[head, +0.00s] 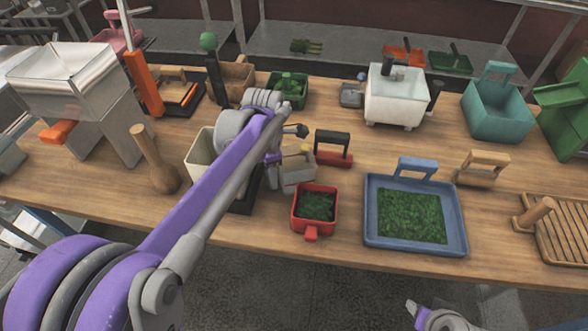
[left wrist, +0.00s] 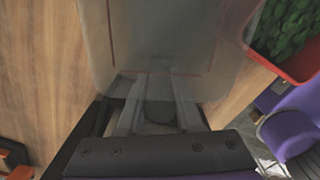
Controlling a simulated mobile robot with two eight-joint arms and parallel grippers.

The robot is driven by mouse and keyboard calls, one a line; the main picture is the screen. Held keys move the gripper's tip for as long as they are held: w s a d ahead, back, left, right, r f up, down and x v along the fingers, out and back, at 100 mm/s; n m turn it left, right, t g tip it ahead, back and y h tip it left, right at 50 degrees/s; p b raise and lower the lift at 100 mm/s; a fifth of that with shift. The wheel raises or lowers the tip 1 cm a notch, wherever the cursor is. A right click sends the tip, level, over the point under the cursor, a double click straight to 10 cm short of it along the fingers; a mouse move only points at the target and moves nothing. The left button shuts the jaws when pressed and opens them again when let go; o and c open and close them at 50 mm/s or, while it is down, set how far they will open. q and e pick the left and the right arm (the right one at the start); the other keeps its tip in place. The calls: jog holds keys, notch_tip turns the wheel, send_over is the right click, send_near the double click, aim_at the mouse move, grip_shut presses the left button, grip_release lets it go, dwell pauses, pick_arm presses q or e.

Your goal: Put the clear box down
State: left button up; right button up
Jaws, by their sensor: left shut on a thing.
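The clear box (head: 297,172) is a see-through grey box near the middle of the table, behind the red tub, in the head view. It fills the upper middle of the left wrist view (left wrist: 165,45). My left gripper (left wrist: 158,110) is shut on the near side of the clear box. In the head view my left forearm hides most of that gripper. I cannot tell whether the box's underside touches the table.
A red tub (head: 314,207) with green leaves stands close in front of the box. A blue tray (head: 372,230) of leaves is to the right. A black-handled red tool (head: 333,158) is just behind. A cream container (head: 200,158) and wooden pestle (head: 155,165) stand left.

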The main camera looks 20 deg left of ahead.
pick_arm(q)
grip_shut()
notch_tip(320, 180, up, 18)
jog(key=p, duration=0.1)
jog(key=shift+p, duration=0.3)
jog(key=shift+s, duration=0.1)
